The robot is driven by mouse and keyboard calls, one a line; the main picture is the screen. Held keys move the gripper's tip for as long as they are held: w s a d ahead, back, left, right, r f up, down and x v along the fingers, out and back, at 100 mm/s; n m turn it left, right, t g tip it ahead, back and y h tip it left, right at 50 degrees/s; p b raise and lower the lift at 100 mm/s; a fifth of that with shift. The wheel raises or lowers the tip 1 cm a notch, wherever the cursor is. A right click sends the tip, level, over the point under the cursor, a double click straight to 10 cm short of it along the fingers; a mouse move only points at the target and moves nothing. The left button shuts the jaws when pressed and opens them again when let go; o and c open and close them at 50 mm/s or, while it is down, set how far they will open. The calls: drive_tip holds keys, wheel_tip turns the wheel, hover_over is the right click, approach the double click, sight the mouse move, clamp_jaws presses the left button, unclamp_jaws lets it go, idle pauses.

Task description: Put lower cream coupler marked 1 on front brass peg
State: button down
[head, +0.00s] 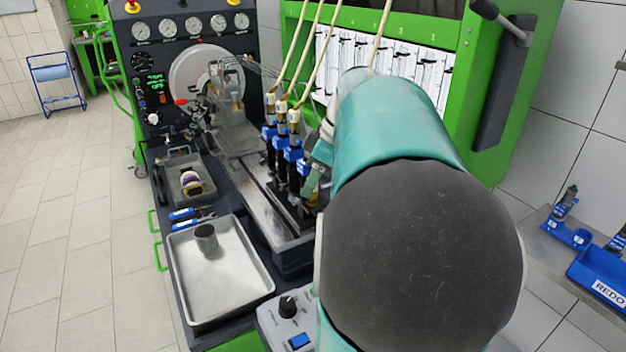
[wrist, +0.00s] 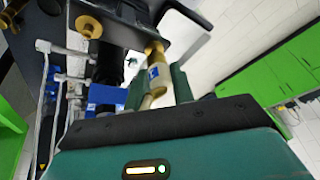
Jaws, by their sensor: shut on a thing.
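The cream coupler (wrist: 158,80), with a blue label on its side, is between the two green fingers of my gripper (wrist: 158,86) in the wrist view. A brass peg (wrist: 153,47) meets its far end, in line with it. I cannot tell how far the coupler sits over the peg. A second round brass piece (wrist: 89,27) shows to the left, apart from the coupler. In the head view my gripper (head: 318,165) is beside the row of blue and black injectors, and my arm hides much of it. The mark on the label is too small to read surely.
Cream couplers (head: 294,117) on hoses stand on the blue-topped injectors (head: 280,155), close left of my gripper. A grey tray (head: 190,300) with a dark cup (head: 205,239) lies at the front left. The green-framed cabinet (head: 480,130) rises behind my arm.

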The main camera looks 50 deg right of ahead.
drive_tip(key=shift+f, duration=0.55)
drive_tip(key=c, duration=1.5)
unclamp_jaws()
drive_tip(key=shift+r, duration=0.1)
drive_tip(key=shift+v, duration=5.45)
